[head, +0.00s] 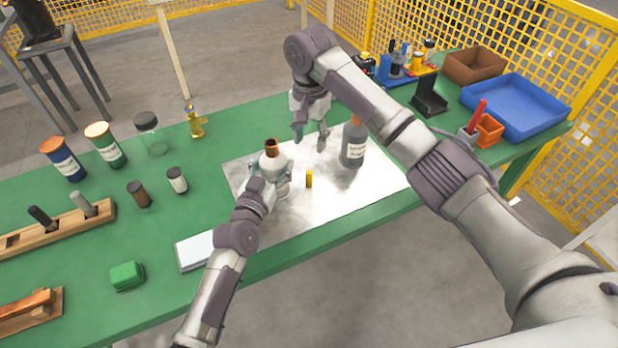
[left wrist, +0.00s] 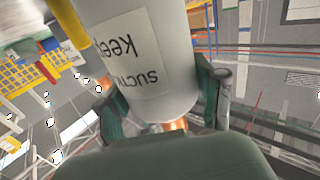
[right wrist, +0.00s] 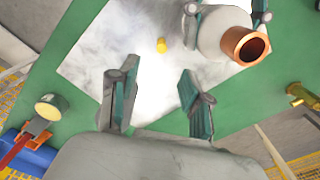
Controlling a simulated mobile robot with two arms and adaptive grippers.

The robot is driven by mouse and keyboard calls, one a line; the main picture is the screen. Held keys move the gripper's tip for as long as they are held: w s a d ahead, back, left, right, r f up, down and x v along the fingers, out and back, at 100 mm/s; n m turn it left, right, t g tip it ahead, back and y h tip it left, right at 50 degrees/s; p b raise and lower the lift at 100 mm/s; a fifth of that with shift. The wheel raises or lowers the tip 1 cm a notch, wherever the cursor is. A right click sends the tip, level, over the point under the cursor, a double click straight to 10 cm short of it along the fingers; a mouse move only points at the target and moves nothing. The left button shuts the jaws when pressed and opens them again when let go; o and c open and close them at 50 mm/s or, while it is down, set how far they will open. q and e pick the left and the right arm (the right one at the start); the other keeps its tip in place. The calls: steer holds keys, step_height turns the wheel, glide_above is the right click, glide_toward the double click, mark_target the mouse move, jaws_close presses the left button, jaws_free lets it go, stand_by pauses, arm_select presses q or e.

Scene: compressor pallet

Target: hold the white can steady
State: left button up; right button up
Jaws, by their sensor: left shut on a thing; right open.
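The white can (head: 275,186) has a copper stub (head: 271,146) on top and stands upright at the left part of the shiny metal sheet (head: 340,197). Whether its base touches the sheet is hidden. My left gripper (head: 268,175) is shut on the can, one finger on each side. In the left wrist view the white can (left wrist: 150,60) fills the space between the fingers, its printed label upside down. My right gripper (head: 310,141) is open and empty above the sheet, right of the can. The right wrist view shows its spread fingers (right wrist: 156,98) and the can's copper stub (right wrist: 246,46).
A small yellow cylinder (head: 309,179) stands on the sheet between the can and a grey bottle (head: 352,148). Labelled jars (head: 108,150), a wooden rack (head: 60,231) and a green block (head: 127,275) are left. A blue bin (head: 518,105) is at right.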

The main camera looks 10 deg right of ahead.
steer(key=m, duration=0.3)
glide_above(309, 172)
steer(key=shift+m, duration=0.3)
steer(key=f, duration=0.6)
steer(key=shift+s+d+f, duration=0.1)
steer(key=shift+s, duration=0.1)
steer(key=shift+w+f, duration=0.15)
steer(key=shift+f, duration=1.25)
steer(key=shift+w+f, duration=0.1)
steer(key=shift+f, duration=1.25)
jaws_close()
